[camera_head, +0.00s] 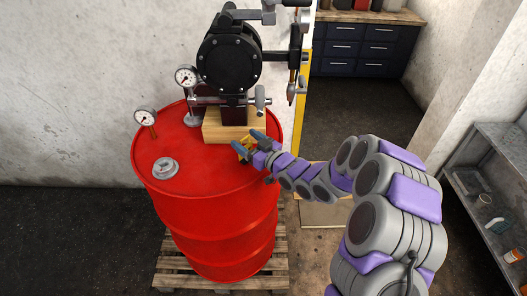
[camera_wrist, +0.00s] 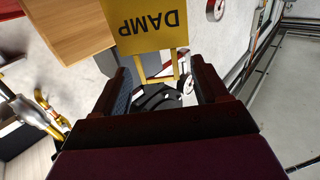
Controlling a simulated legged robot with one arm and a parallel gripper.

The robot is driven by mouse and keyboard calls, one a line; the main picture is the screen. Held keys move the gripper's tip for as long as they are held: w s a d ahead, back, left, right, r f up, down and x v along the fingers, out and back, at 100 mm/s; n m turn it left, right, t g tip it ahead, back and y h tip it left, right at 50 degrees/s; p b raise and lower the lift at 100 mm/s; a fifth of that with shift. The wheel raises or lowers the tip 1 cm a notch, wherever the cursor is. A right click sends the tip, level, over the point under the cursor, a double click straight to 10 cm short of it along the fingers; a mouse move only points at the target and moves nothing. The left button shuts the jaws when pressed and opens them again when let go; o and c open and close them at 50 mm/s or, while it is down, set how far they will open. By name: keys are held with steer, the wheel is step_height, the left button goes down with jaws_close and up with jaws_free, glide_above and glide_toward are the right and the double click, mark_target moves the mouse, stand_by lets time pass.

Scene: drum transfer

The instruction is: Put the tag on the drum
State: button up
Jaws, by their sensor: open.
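The red drum (camera_head: 215,225) stands upright in the head view. A small yellow tag (camera_head: 243,149) is at the right part of its top, in front of the wooden block. In the wrist view the yellow tag (camera_wrist: 146,27) reads "DAMP" upside down, just beyond my fingertips. My gripper (camera_head: 258,146) is over the drum top, at the tag's right side. In the wrist view my gripper (camera_wrist: 163,78) has its two fingers well apart. I cannot tell whether the tag touches the drum or a finger.
A black pump (camera_head: 230,58) stands on a wooden block (camera_head: 222,130) on the drum. Gauges (camera_head: 186,77) (camera_head: 145,118) and a grey cap (camera_head: 165,168) occupy its left side. The drum rests on a wooden pallet (camera_head: 173,276). A grey shelf (camera_head: 480,185) is at right.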

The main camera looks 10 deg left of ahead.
steer(key=v, duration=0.9)
steer(key=shift+d+p, duration=0.2)
steer(key=shift+p, duration=0.15)
steer(key=shift+s, duration=0.15)
